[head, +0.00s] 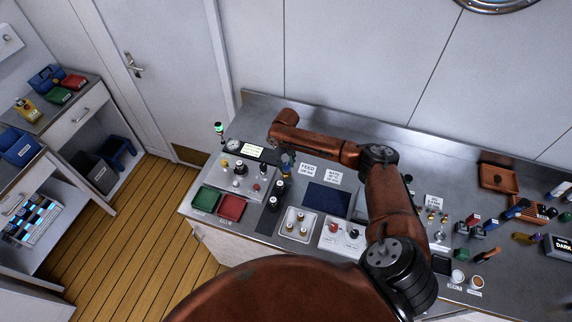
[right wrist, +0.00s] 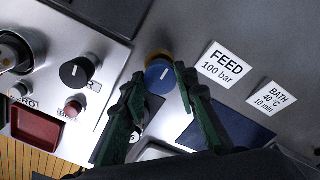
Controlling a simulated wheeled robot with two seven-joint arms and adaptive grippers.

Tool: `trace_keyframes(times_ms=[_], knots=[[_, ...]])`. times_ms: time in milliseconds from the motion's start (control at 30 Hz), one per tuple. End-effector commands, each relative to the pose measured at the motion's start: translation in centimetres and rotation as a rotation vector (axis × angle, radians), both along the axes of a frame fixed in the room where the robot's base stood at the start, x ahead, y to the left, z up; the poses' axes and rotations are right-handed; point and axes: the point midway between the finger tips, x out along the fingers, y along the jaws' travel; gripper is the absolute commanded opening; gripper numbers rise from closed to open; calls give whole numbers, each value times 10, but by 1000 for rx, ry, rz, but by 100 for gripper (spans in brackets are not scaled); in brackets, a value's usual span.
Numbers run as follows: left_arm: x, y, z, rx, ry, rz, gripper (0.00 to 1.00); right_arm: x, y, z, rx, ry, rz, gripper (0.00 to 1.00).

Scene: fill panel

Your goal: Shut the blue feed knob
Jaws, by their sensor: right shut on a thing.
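The blue feed knob (right wrist: 158,82) shows in the right wrist view, on the metal panel left of the white "FEED 100 bar" label (right wrist: 225,64). It has a white pointer line on its face and a brass-coloured part behind it. My right gripper (right wrist: 160,74) has its two dark green fingers on either side of the knob and is shut on it. In the head view the right gripper (head: 287,164) is small, below the end of my rust-coloured arm, and largely hides the knob. My left gripper is not in view.
A black knob (right wrist: 77,72) stands on the raised panel to the left, near a red button (right wrist: 73,108). A "BATH" label (right wrist: 274,97) lies right of the feed label. Green (head: 206,198) and red (head: 231,207) trays sit at the bench's front left. Several small items crowd the right side.

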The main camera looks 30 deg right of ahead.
Motion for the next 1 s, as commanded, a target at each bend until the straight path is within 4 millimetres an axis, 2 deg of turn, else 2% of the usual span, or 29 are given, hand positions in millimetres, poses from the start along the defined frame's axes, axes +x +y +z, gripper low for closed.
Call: trace_keyframes(times_ms=[467, 500, 767, 1000], knots=[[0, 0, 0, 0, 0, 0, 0, 0, 0, 0, -1, 1, 17, 3], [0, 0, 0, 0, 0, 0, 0, 0, 0, 0, -1, 1, 17, 28], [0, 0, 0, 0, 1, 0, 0, 0, 0, 0, -1, 1, 16, 45], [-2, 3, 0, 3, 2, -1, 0, 0, 0, 0, 0, 0, 16, 45]])
